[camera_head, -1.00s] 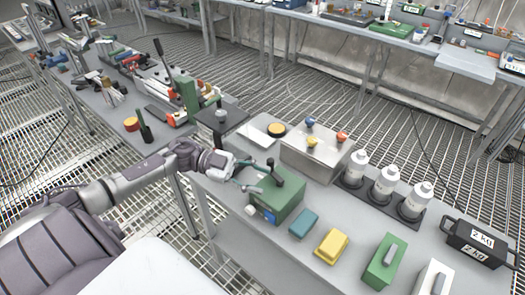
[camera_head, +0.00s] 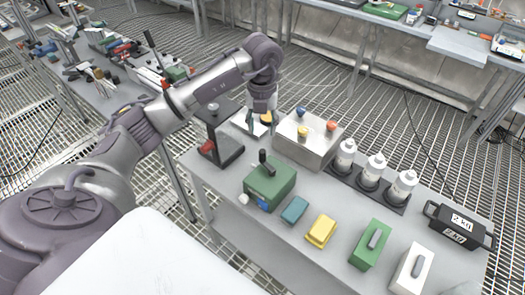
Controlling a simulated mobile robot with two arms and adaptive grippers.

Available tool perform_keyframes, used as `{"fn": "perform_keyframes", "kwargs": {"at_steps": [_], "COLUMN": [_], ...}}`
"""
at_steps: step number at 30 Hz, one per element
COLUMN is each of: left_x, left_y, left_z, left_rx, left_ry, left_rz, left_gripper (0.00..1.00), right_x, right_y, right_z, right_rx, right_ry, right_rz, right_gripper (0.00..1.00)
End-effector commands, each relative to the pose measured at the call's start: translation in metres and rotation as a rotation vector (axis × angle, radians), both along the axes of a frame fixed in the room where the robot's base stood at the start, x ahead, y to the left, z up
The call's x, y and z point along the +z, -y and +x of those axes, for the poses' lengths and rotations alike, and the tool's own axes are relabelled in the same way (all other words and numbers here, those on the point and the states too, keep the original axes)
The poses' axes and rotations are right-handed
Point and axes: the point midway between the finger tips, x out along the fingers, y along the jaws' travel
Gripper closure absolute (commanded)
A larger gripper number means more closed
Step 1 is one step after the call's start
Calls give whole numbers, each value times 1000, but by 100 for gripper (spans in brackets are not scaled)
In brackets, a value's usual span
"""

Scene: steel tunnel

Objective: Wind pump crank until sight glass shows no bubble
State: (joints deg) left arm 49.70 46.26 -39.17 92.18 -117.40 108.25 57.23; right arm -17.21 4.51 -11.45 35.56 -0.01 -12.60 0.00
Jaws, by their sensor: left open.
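The green pump box (camera_head: 272,187) sits on the grey bench with a black crank handle (camera_head: 265,158) standing on its top. A small blue patch (camera_head: 263,206) shows low on its front; I cannot tell whether it is the sight glass or whether a bubble shows. A white knob (camera_head: 243,199) is at its left side. My left gripper (camera_head: 261,130) points down, open and apart from the pump, over the bench behind it and left of the metal box. Its fingertips are small and partly hard to make out. My right gripper is not in view.
A metal box (camera_head: 305,150) with coloured knobs stands behind the pump, and white bottles (camera_head: 374,172) stand to its right. Teal (camera_head: 295,210) and yellow (camera_head: 321,231) blocks lie in front right. A black stand with a red part (camera_head: 208,148) is at left.

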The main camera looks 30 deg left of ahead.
Motion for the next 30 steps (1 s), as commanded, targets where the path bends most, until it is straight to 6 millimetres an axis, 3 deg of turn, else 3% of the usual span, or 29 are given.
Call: {"fn": "perform_keyframes", "kwargs": {"at_steps": [9,15,21,29,30], "left_x": [-67,-98,-110,-112,-111], "left_y": [1,1,1,1,1], "left_z": [-1,-1,0,0,0], "left_rx": [1,1,0,0,0], "left_ry": [-4,-3,-1,1,1], "left_rz": [-5,-4,-3,-3,-3], "left_gripper": [52,52,52,52,59], "right_x": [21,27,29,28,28], "right_y": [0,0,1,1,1], "right_z": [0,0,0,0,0], "right_rx": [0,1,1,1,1], "right_ry": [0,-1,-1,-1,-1], "right_rz": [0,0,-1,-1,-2], "right_gripper": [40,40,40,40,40]}}
